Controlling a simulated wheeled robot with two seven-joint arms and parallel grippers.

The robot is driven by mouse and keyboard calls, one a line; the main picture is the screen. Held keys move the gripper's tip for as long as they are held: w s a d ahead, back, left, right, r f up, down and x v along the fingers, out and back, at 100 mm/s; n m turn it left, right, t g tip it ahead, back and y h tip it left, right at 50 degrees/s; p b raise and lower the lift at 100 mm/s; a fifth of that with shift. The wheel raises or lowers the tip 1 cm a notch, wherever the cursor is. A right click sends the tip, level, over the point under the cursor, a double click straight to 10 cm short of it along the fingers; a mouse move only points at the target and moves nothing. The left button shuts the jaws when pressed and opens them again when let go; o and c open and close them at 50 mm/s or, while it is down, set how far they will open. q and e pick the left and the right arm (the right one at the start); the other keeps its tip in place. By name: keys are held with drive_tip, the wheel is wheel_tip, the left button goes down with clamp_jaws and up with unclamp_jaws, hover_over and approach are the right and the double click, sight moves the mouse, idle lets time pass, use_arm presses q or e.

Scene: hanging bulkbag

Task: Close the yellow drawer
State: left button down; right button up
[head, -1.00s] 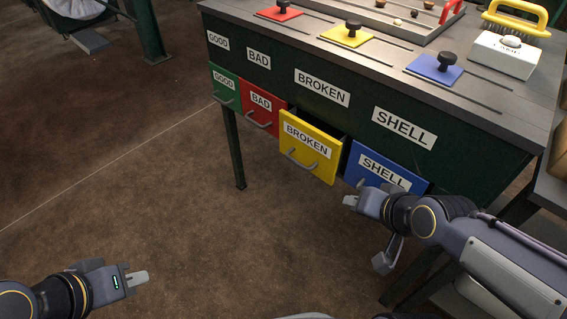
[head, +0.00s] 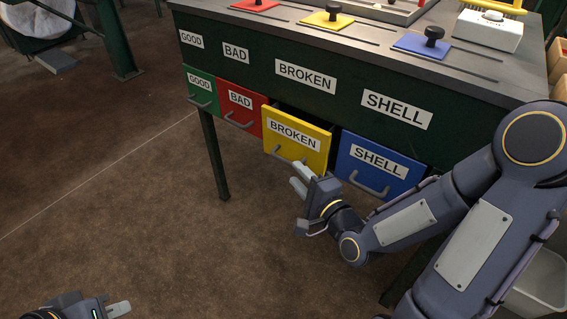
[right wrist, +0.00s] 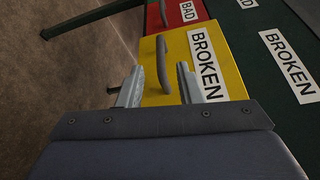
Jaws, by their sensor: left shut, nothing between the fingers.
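The yellow drawer (head: 297,138), labelled BROKEN, stands out from the dark green bench front, with a dark gap behind its top edge. Its grey handle (head: 288,155) is on the lower front. My right gripper (head: 301,178) is just in front of and below this handle. In the right wrist view the yellow front (right wrist: 185,70) fills the middle, and the handle (right wrist: 163,62) stands between the two parted fingertips (right wrist: 160,85), a little beyond them. The right gripper is open and empty. My left gripper (head: 118,309) is shut and empty at the bottom left, far from the drawer.
The green drawer (head: 201,90), red drawer (head: 239,108) and blue drawer (head: 372,168) flank the yellow one. The blue drawer is close to my right forearm. A bench leg (head: 214,155) stands at left. The floor in front is clear.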

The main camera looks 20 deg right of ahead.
sight(284, 160)
drive_tip(key=b+x, duration=0.1)
drive_tip(key=x, duration=0.6)
drive_tip(key=shift+w, duration=0.2)
clamp_jaws()
